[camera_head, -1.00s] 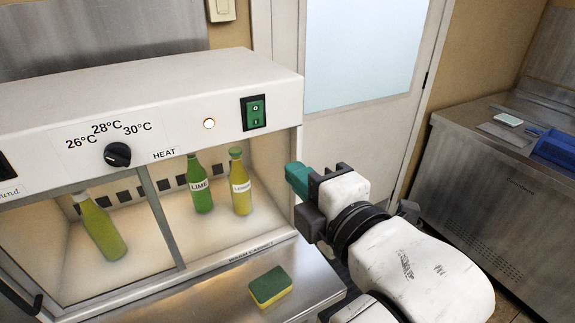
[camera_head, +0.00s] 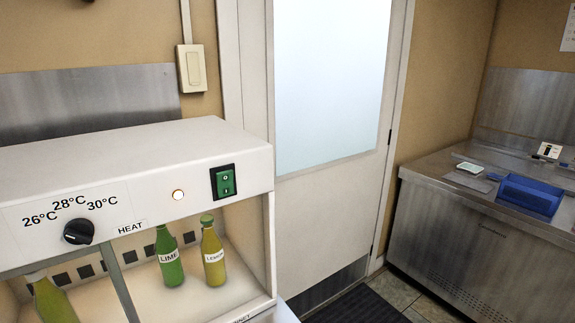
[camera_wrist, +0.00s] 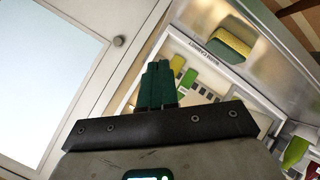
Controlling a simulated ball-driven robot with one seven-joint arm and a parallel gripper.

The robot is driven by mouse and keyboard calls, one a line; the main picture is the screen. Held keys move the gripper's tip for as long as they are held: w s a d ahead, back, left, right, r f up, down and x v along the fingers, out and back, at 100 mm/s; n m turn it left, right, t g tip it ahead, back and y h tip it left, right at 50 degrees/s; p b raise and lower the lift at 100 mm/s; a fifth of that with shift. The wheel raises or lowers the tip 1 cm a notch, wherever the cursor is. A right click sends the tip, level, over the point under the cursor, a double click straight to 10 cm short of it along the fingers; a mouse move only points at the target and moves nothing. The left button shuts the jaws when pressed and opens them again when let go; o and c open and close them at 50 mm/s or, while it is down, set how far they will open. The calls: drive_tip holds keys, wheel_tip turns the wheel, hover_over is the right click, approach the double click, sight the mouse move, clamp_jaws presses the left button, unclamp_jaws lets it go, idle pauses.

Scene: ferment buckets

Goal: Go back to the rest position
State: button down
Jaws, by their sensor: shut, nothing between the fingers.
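My gripper (camera_wrist: 157,84) shows in the wrist view with its green fingers together and nothing between them. It is out of the head view. In the wrist view the warming cabinet lies behind and to the right of the fingers, and the door to the left. In the head view the white heated cabinet (camera_head: 130,165) stands at the left, its lamp lit and its green switch (camera_head: 223,181) on the front. Inside it stand a green lime bottle (camera_head: 170,262) and a yellow lemon bottle (camera_head: 213,258). Another yellow-green bottle (camera_head: 50,300) leans at the left.
A green and yellow sponge (camera_wrist: 232,42) shows in the wrist view on the metal surface by the cabinet. A white door (camera_head: 330,200) stands behind. Floor with a dark mat (camera_head: 360,308) shows between.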

drive_tip(key=s+d+f+m+g+h, duration=0.2)
drive_tip(key=s+d+f+m+g, duration=0.3)
drive_tip(key=s+d+f+m, duration=0.2)
drive_tip(key=s+d+f+m+g+h, duration=0.2)
drive_tip(key=s+d+f+m+g, duration=0.2)
drive_tip(key=s+f, duration=1.1)
drive_tip(key=s+d+m, duration=0.3)
drive_tip(key=d, duration=0.3)
drive_tip(key=shift+d+f+m+g+h, duration=0.3)
drive_tip(key=shift+d+g, duration=0.1)
drive_tip(key=shift+s, duration=0.1)
